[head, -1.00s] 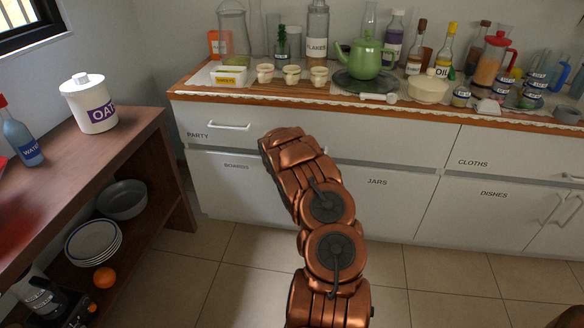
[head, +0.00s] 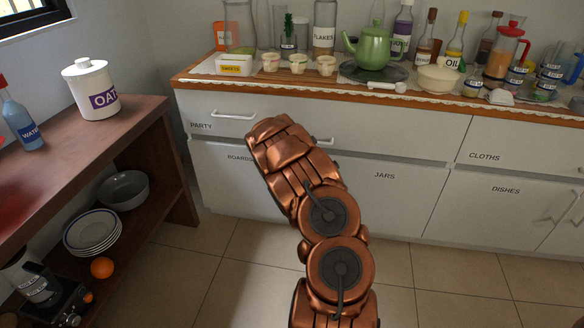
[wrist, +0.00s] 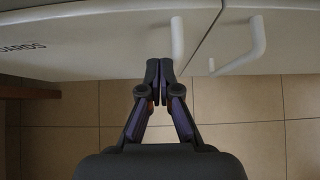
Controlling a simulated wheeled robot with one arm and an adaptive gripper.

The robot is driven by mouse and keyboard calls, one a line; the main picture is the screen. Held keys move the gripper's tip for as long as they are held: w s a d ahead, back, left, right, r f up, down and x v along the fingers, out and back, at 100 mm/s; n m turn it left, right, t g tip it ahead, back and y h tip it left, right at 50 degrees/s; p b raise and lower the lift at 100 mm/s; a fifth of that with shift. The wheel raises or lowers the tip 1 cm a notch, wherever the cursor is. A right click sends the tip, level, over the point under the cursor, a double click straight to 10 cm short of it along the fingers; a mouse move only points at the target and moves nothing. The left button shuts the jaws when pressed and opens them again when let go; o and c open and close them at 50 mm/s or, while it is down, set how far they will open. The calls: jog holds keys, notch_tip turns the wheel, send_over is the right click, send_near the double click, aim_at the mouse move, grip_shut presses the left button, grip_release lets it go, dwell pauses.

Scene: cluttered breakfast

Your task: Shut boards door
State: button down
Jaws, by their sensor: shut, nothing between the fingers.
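The boards door (head: 228,185) is a white cabinet front at the lower left of the counter, with its name at the top left. My arm covers its right part in the head view. In the wrist view, the boards door (wrist: 95,45) fills the upper left, with a pale bar handle (wrist: 177,40) near its right edge. It looks about flush with the front beside it, though a small gap cannot be ruled out. My gripper (wrist: 166,65) is shut and empty, its fingertips close to the door near the handle. I cannot tell whether they touch. The head view hides the gripper behind my arm.
The jars door (head: 395,200) is to the right, and its handle (wrist: 255,45) shows in the wrist view. The party drawer (head: 250,125) is above. A wooden shelf unit (head: 150,125) stands on the left. The tiled floor (head: 240,265) in front is clear, apart from my arm.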

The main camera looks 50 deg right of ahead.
jog(key=v, duration=0.9)
jog(key=shift+r, duration=0.2)
jog(key=shift+a, duration=0.1)
dwell(0.5)
